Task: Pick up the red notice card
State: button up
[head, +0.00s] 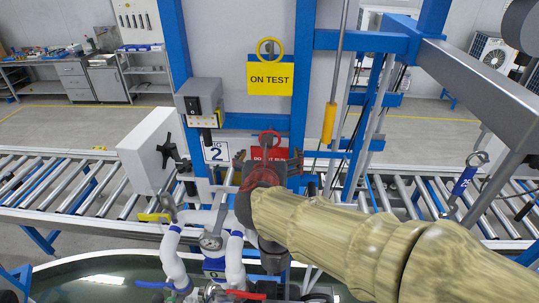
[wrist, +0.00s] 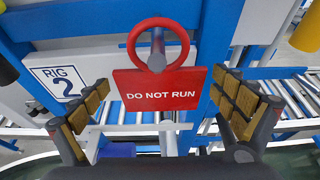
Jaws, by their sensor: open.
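The red notice card (wrist: 160,91) reads "DO NOT RUN" and hangs upright by its red ring (wrist: 158,36) from a grey peg in the wrist view. In the head view the card (head: 269,154) is partly hidden behind my arm and gripper; its ring also shows there. My gripper (wrist: 160,125) is open, with one padded finger on each side of the card's lower part. The fingers look nearer to the camera than the card, and nothing is between them. I cannot tell how far apart they are from it in depth.
A yellow "ON TEST" card (head: 270,77) hangs above by a yellow ring. A white plate with a 2 (head: 216,152) and a grey switch box (head: 201,100) are to the left. Blue posts (head: 303,70) flank the panel. Roller conveyors (head: 70,185) run behind; pipes and valves stand below.

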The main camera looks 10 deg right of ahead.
jog(key=shift+c, duration=0.4)
jog(key=c, duration=1.1)
jog(key=shift+r, duration=0.15)
jog(key=shift+c, duration=0.4)
